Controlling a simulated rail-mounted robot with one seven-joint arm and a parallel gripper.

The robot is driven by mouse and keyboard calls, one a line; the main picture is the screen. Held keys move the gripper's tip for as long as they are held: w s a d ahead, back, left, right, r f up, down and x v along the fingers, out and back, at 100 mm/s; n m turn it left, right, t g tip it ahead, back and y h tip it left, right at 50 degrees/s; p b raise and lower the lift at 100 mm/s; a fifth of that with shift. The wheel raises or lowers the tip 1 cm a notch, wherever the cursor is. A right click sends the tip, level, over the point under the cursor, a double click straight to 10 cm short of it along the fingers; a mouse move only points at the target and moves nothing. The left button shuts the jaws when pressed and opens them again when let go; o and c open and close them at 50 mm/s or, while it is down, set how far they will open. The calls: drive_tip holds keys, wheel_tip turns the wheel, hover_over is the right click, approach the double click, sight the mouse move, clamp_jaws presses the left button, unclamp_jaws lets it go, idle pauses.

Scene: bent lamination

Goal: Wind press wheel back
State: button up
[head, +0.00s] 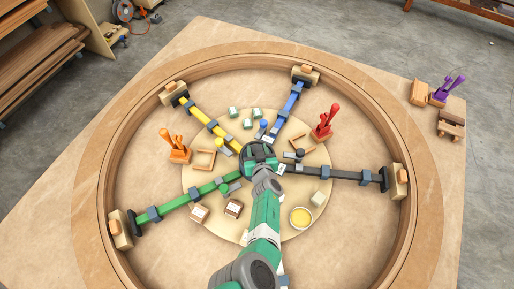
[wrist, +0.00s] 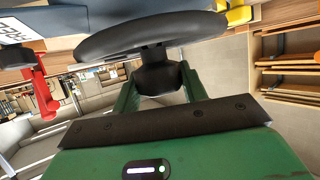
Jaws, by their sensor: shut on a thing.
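A black press wheel (wrist: 150,38) fills the upper middle of the wrist view, seen nearly edge-on. A dark hub piece under it sits between the two green fingers of my gripper (wrist: 162,82). My gripper is shut on this hub piece. In the head view my gripper (head: 260,156) is at the centre of the round board, and it and my arm hide most of the wheel there. I cannot tell how far the wheel is turned.
A large wooden ring (head: 128,128) surrounds yellow (head: 203,117), blue (head: 291,103), black (head: 345,175) and green (head: 175,203) bars. An orange clamp (head: 178,148), a red clamp (head: 324,124), small blocks and a yellow-filled bowl (head: 300,217) stand near the centre.

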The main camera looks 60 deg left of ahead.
drive_tip(key=shift+f+n+g+b, duration=0.15)
drive_tip(key=shift+n+g+b, duration=0.45)
drive_tip(key=shift+n+g, duration=0.5)
drive_tip(key=o, duration=1)
drive_tip(key=shift+c, duration=0.2)
drive_tip(key=shift+d+r+p, duration=0.2)
drive_tip(key=shift+r+p, duration=0.1)
drive_tip(key=shift+r, duration=0.05)
drive_tip(key=p+v, duration=0.4)
drive_tip(key=v, duration=0.2)
drive_tip(key=shift+w+d, duration=0.2)
drive_tip(key=shift+s+d, duration=0.15)
drive_tip(key=shift+d, duration=0.3)
